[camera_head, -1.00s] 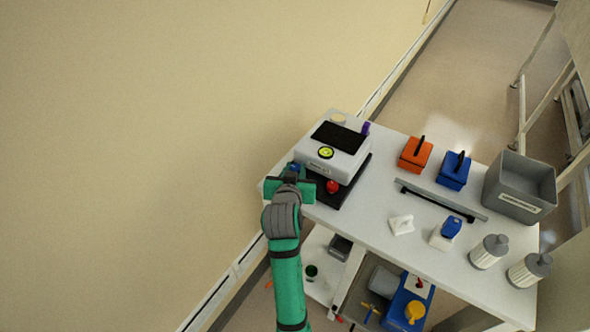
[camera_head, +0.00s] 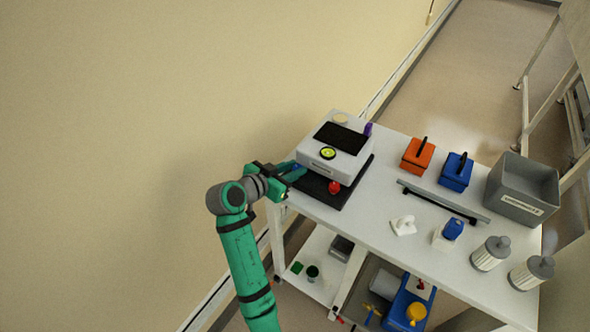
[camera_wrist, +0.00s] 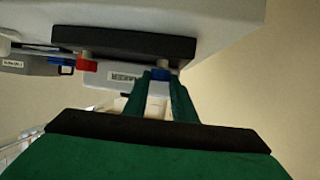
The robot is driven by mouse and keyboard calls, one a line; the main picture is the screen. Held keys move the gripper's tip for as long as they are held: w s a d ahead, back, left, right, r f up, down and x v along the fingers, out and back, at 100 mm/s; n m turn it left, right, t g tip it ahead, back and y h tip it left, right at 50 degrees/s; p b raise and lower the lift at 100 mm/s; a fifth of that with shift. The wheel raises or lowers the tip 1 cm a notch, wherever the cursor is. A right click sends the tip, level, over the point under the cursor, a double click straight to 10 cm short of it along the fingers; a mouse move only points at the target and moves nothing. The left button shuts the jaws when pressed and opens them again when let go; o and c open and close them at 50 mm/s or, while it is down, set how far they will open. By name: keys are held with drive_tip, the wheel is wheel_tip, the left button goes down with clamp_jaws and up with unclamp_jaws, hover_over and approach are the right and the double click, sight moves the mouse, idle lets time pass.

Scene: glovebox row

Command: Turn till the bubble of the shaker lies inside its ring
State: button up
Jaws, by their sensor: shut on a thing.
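A red knob (camera_head: 334,187) shows at the shaker's front, and also in the wrist view (camera_wrist: 86,66). My gripper (camera_head: 296,170) is at the shaker's left corner. In the wrist view its green fingers are shut on a blue knob (camera_wrist: 160,74), which they partly hide.
On the white table (camera_head: 380,215) stand an orange box (camera_head: 416,157), a blue box (camera_head: 456,172), a grey bar (camera_head: 440,203), a grey bin (camera_head: 521,190), small white stands and two ribbed jars. A lower shelf holds more items. A plain wall runs along the left.

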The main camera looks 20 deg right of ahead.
drive_tip(key=m+g, duration=0.2)
drive_tip(key=m+g+h, duration=0.1)
drive_tip(key=g, duration=0.1)
drive_tip(key=w+m+g, duration=0.1)
drive_tip(key=m+g, duration=0.1)
drive_tip(key=shift+a+m+h, duration=0.15)
drive_tip(key=shift+m+h, duration=0.15)
drive_tip(key=shift+h, duration=0.1)
drive_tip(key=shift+g, duration=0.4)
drive_tip(key=o, duration=0.8)
drive_tip(key=shift+c, duration=0.2)
